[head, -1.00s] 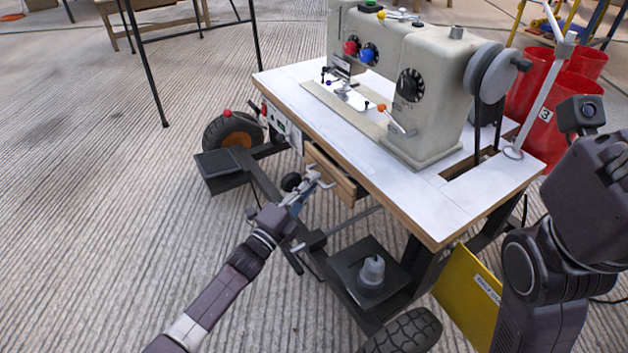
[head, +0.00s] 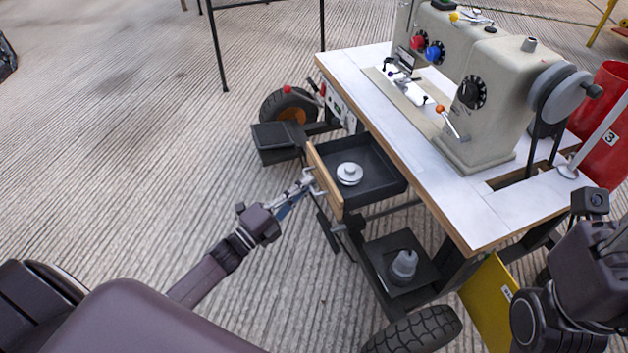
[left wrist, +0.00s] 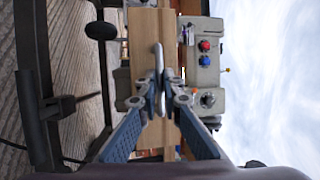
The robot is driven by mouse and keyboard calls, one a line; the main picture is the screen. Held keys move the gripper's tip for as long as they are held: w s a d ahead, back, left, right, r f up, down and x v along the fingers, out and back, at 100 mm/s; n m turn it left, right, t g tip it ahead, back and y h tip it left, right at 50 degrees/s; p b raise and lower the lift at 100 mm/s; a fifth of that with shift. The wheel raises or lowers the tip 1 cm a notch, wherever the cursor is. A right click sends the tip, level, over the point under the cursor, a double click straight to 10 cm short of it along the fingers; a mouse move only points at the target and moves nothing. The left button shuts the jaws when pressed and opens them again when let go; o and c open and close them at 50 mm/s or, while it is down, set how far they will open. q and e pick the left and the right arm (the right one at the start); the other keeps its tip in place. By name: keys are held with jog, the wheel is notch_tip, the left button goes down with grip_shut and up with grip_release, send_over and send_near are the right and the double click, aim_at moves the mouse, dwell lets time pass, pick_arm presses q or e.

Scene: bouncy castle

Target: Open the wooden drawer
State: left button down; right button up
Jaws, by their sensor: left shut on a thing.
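The wooden drawer (head: 326,184) under the white sewing table (head: 440,170) stands pulled out, its black tray showing. A white round spool-like thing (head: 349,174) lies inside it. My left gripper (head: 308,180) is at the drawer's front, shut on the metal handle. In the left wrist view the fingertips (left wrist: 158,98) close around the pale handle (left wrist: 158,62), with the wooden drawer front (left wrist: 143,45) behind it. My right arm shows at the right edge of the head view; its gripper is out of view.
A sewing machine (head: 470,95) stands on the table. Below the drawer, a black shelf (head: 380,270) bears a grey bottle-like thing (head: 403,266). A wheel (head: 415,330) and a yellow panel (head: 487,300) are low down. The ribbed floor at left is clear.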

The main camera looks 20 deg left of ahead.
pick_arm(q)
jog(key=shift+s, duration=0.1)
jog(key=c, duration=2.1)
grip_release()
jog(key=shift+a, duration=0.1)
jog(key=v, duration=1.2)
jog(key=shift+f, duration=0.1)
